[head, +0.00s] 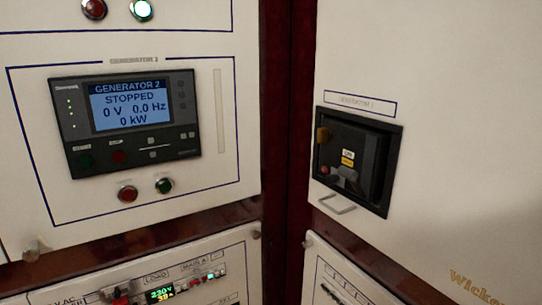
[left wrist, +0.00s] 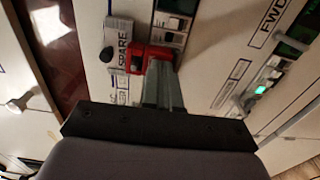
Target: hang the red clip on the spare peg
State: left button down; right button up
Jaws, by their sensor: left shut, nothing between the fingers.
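The red clip (left wrist: 137,58) is in the left wrist view, on the white panel right at the fingertips of my left gripper (left wrist: 162,72). That gripper is shut with nothing held; whether its tips touch the clip I cannot tell. The fingertips hide part of the clip's lower side. A label reading SPARE (left wrist: 123,36) is just left of the clip, with a small dark peg (left wrist: 106,54) beside it. Nothing visible hangs on that peg. In the head view a small red part (head: 121,291) shows at the lower panel's left. My right gripper is in neither view.
A breaker window (left wrist: 172,24) lies just beyond the clip. A green-lit window (left wrist: 262,88) is to the right. In the head view, the Generator 2 display (head: 130,105) and a recessed black switch (head: 355,160) with a protruding handle stand above the lower panel.

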pick_arm(q)
jog(key=shift+p+v, duration=0.85)
jog(key=shift+v, duration=2)
jog(key=p+v, duration=0.1)
jog(key=v, duration=0.6)
jog(key=shift+a, duration=0.1)
